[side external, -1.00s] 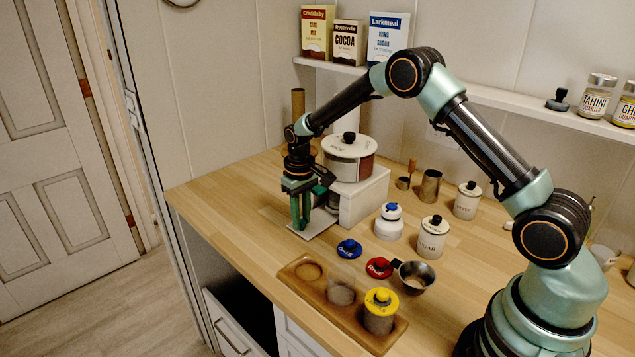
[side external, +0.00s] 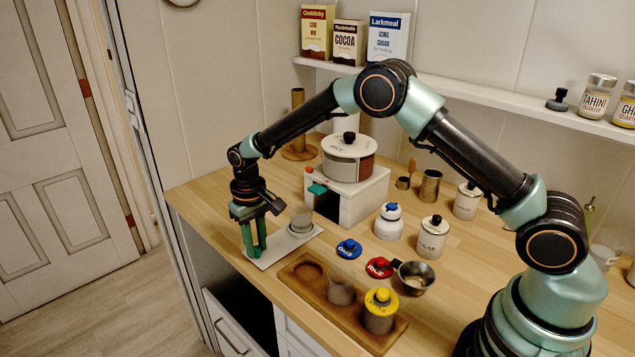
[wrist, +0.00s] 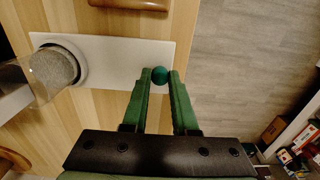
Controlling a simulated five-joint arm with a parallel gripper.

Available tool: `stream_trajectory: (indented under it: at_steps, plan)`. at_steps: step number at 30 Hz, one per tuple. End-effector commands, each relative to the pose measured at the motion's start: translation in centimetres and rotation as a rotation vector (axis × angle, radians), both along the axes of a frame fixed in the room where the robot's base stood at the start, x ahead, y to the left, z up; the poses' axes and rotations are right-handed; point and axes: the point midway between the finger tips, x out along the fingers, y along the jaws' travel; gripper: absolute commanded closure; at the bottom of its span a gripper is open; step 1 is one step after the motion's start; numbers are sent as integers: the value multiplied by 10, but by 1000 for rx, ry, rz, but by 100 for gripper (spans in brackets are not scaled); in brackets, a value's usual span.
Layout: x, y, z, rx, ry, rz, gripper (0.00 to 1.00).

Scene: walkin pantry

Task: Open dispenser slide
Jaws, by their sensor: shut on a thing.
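The dispenser (side external: 362,203) is a white box with a round lidded drum (side external: 349,165) on top. A flat white slide plate (side external: 275,252) lies out in front of it on the counter and also shows in the wrist view (wrist: 120,60). A clear cup with grey contents (side external: 300,224) stands on the plate's dispenser-side end, seen too in the wrist view (wrist: 55,68). My gripper (side external: 255,251) is at the plate's outer end. In the wrist view, its green fingers (wrist: 159,78) are shut on a dark green round knob (wrist: 159,75) there.
A wooden tray (side external: 300,292) with a yellow-lidded jar (side external: 380,310) stands just in front. Blue (side external: 348,248) and red (side external: 379,268) lids and a small metal pan (side external: 414,278) lie to the right. The counter's edge is close beyond the knob.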

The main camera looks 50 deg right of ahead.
Motion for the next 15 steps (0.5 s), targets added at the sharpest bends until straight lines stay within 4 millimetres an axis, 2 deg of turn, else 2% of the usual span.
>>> stream_trajectory:
  at_steps: [3,12,13,15]
  plan:
    - [1,10,2,1,-4,0,100]
    - [1,11,2,1,-4,-1,100]
    - [1,11,2,1,-4,-1,62]
    - [1,11,2,1,-4,-1,61]
